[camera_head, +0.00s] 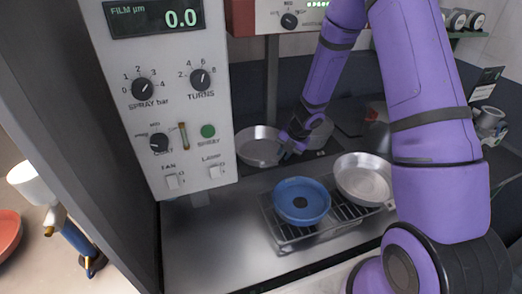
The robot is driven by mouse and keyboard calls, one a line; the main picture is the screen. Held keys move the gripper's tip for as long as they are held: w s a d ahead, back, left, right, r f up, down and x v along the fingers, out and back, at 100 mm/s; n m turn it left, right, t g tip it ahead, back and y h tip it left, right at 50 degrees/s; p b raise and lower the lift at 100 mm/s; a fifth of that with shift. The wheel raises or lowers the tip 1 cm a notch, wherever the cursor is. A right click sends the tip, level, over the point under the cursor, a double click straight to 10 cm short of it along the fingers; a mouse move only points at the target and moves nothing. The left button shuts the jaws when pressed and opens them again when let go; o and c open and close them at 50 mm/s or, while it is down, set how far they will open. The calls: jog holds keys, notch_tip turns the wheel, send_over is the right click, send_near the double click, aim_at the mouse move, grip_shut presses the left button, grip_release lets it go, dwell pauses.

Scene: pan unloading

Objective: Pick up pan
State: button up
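Several pans are in view. A silver pan (258,147) stands at the back, left of my gripper. Another silver pan (362,181) is at the rack's right, partly hidden by my arm. My gripper (287,153) points down at the right rim of the back left silver pan. The fingers are small and dark, so I cannot tell whether they touch the rim or are open.
A grey control panel (172,95) with knobs and switches stands at the left front. A post (271,85) rises behind the back left pan. The metal counter (215,240) is clear left of the rack. Dark jars (458,20) stand on a shelf at the upper right.

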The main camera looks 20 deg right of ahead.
grip_shut()
jog(key=shift+r, duration=0.15)
notch_tip(320, 180, up, 9)
jog(key=shift+r, duration=0.35)
jog(key=shift+s, duration=0.1)
